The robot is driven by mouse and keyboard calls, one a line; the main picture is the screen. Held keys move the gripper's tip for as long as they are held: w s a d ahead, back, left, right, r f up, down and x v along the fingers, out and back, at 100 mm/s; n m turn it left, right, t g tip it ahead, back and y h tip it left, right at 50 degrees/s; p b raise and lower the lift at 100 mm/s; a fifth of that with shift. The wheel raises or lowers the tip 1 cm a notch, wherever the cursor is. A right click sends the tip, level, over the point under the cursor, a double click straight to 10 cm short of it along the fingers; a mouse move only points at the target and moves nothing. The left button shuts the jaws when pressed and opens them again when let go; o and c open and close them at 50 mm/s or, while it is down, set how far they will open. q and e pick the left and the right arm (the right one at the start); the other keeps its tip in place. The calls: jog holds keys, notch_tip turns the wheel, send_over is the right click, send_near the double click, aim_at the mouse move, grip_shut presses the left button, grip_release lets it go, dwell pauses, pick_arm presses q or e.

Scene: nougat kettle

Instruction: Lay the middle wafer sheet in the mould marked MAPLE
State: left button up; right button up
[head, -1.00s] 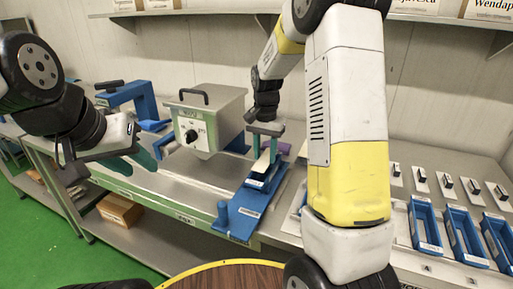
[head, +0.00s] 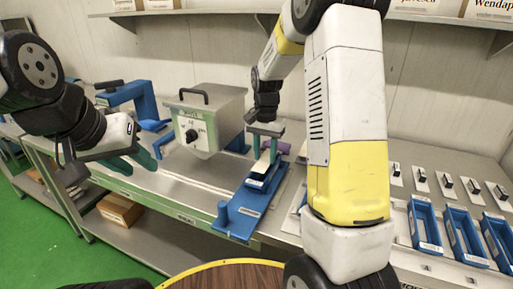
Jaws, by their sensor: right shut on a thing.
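My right gripper (head: 265,132) points down over a blue stand (head: 243,210) on the counter. It is shut on a pale thin sheet (head: 262,164), which I take for a wafer sheet; the sheet slants down towards the stand, and I cannot tell whether it touches it. My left gripper (head: 134,162) is open and empty, over the counter left of the kettle. Blue moulds (head: 424,225), (head: 465,237) and (head: 498,240) stand in a row at the right. Their labels are too small to read, so I cannot tell which is MAPLE.
A grey kettle (head: 212,115) with a dial stands mid-counter. A blue clamp-like frame (head: 135,95) is behind my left gripper. Several white plates with dark knobs (head: 421,180) lie behind the moulds. A round wooden top (head: 225,278) is in front.

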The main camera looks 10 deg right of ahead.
jog(key=shift+f, duration=0.55)
dwell(0.9)
jog(key=o, duration=1.4)
jog(key=shift+c, duration=0.2)
jog(key=shift+o, duration=0.3)
jog(key=o, duration=0.3)
jog(key=shift+o, duration=0.2)
jog(key=shift+r, duration=4)
jog(key=shift+r, duration=0.1)
